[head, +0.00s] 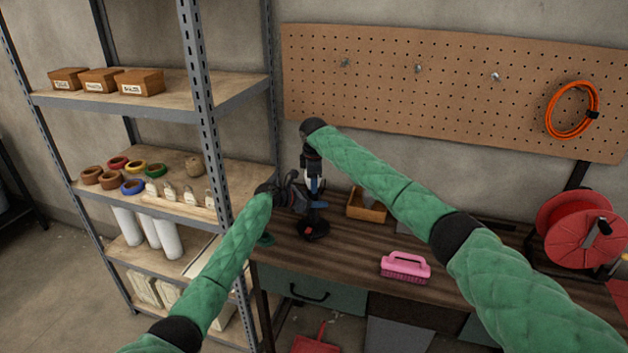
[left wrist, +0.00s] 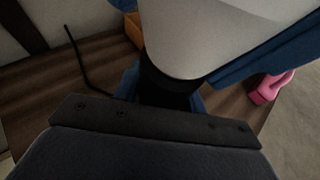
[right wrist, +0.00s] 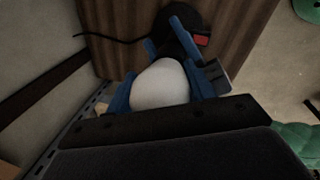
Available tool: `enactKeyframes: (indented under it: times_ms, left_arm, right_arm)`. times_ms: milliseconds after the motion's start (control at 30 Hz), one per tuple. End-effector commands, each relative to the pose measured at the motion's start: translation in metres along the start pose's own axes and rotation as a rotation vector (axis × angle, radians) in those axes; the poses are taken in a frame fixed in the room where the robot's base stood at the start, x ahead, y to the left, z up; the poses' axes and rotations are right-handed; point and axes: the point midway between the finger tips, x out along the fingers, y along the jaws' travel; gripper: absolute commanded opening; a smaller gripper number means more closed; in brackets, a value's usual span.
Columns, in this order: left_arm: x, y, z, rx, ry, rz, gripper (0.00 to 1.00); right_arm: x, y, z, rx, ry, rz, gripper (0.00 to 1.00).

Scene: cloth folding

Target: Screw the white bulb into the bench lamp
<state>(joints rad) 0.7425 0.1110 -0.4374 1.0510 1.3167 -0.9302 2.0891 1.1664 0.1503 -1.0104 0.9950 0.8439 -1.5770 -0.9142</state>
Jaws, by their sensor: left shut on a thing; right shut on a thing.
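The white bulb (head: 309,183) is upright above the bench lamp, whose black base (head: 314,232) stands on the workbench. The bulb fills the top of the left wrist view (left wrist: 200,38) and shows in the right wrist view (right wrist: 160,85). My right gripper (head: 315,186) points down from above, its blue fingers shut on the bulb's sides. My left gripper (head: 303,200) comes in from the left, shut around the dark lamp socket (left wrist: 165,88) just under the bulb. The bulb's lower end meets the socket; its thread is hidden, so I cannot tell how deep it sits.
A pink brush (head: 405,267) lies on the bench at right. A small wooden box (head: 367,208) stands behind the lamp. A red reel (head: 580,230) is at far right. A metal shelf (head: 200,80) stands close on the left.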

Motion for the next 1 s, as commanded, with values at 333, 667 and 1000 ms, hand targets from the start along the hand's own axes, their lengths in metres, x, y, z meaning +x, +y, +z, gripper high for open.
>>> enactKeyframes:
  times_ms: [333, 667, 1000]
  left_arm:
    - [-0.0012, 0.0012, 0.0022, 0.001, -0.002, 0.002, 0.0]
    - [-0.001, 0.0008, 0.0025, 0.001, -0.002, 0.001, 0.0]
    - [-0.001, 0.0007, 0.0027, 0.002, -0.003, 0.001, 0.0]
  right_arm:
    - [-0.0006, -0.0011, 0.0003, 0.517, -0.098, 0.0, 0.26]
    - [-0.0006, -0.0018, 0.0022, 0.73, -0.141, 0.003, 0.26]
    - [-0.0009, -0.0016, 0.0023, 0.728, -0.14, 0.003, 0.75]
